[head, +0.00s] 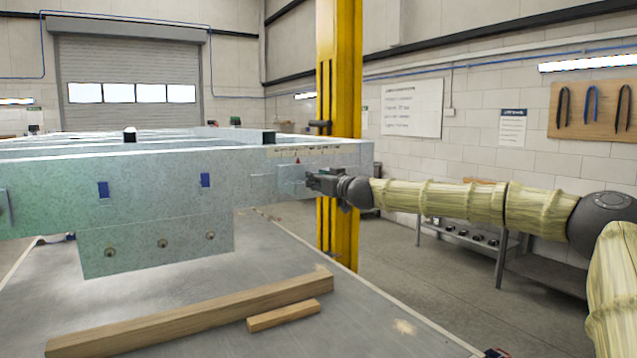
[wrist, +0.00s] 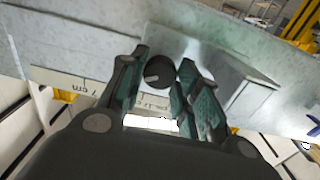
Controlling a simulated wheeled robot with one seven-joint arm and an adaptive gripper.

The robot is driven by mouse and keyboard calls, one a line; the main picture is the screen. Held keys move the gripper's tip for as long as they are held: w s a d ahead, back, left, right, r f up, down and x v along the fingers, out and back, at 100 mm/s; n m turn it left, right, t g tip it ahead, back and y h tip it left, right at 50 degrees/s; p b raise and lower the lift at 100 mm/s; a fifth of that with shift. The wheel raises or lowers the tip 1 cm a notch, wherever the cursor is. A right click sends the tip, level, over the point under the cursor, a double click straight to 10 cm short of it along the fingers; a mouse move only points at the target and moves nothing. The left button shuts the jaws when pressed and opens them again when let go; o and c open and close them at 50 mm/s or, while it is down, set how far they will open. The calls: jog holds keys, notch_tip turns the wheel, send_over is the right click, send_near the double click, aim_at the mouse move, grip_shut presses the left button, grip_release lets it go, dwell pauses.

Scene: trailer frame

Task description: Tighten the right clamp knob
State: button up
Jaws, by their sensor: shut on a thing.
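The clamp knob (wrist: 160,72) is a dark round knob with a pale mark on its face, in the middle of the wrist view. It sits against the galvanized frame (wrist: 95,45), beside a raised metal block (wrist: 235,90). My gripper (wrist: 164,66) has one finger on each side of the knob and is shut on it. In the head view my gripper (head: 314,182) reaches in from the right to the right end of the frame's front beam (head: 150,165). There the fingers hide most of the knob.
A printed scale strip (wrist: 62,80) runs along the frame beside the knob. A yellow post (head: 345,80) stands just behind the beam's right end. Timber pieces (head: 190,315) lie on the grey table (head: 370,320) below. A metal bench (head: 475,238) stands by the right wall.

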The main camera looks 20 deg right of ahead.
jog(key=m+b, duration=1.2)
jog(key=m, duration=1.1)
jog(key=shift+f+b, duration=0.15)
jog(key=shift+b, duration=0.15)
jog(key=shift+m, duration=0.3)
jog(key=o, duration=1.1)
jog(key=shift+d, duration=0.1)
jog(key=shift+c, duration=0.2)
jog(key=s+d, duration=0.2)
jog(key=s, duration=0.9)
jog(key=shift+s, duration=0.4)
